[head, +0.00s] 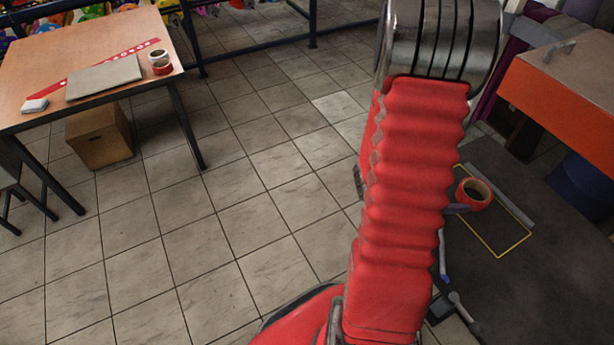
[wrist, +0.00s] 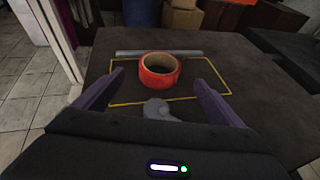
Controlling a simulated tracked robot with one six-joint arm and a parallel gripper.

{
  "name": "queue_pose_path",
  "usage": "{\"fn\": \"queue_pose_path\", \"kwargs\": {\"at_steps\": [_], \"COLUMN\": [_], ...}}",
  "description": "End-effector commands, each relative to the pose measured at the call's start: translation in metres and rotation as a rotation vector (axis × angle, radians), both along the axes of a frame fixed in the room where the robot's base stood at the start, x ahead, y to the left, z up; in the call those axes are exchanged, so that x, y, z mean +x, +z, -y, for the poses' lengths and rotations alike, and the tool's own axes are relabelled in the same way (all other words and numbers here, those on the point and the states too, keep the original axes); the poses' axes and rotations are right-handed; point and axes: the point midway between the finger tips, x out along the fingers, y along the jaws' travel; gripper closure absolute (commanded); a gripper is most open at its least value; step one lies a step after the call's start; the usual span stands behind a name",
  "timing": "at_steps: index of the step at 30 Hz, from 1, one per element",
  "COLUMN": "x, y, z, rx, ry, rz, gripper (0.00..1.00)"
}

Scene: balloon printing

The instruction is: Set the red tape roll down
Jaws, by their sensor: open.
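The red tape roll (wrist: 153,83) lies flat on a dark surface (wrist: 90,125) inside a yellow rectangular outline, near its far side, in the wrist view. It also shows in the head view (head: 474,203), to the right of my red arm. My gripper (wrist: 159,77) is open, with one purple finger on each side of the roll and a visible gap on both sides. The fingertips reach about level with the roll. In the head view my arm hides most of the gripper; only a bit of a finger shows beside the roll.
A grey bar (wrist: 158,53) lies just behind the yellow outline. An orange-sided table (head: 560,115) and a blue bin (head: 580,190) stand at the right. At the far left a wooden table (head: 40,60) holds other rolls (head: 161,68) and a grey board (head: 105,77). The tiled floor between is clear.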

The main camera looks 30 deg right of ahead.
Motion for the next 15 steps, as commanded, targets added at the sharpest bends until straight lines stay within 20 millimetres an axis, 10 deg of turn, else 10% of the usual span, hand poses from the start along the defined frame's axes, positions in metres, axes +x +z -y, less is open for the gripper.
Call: {"fn": "queue_pose_path", "kwargs": {"at_steps": [15], "x": [0.024], "y": [0.068], "z": [-0.067], "rx": [-0.023], "ry": [-0.235], "rz": [0.378], "gripper": [0.1]}}
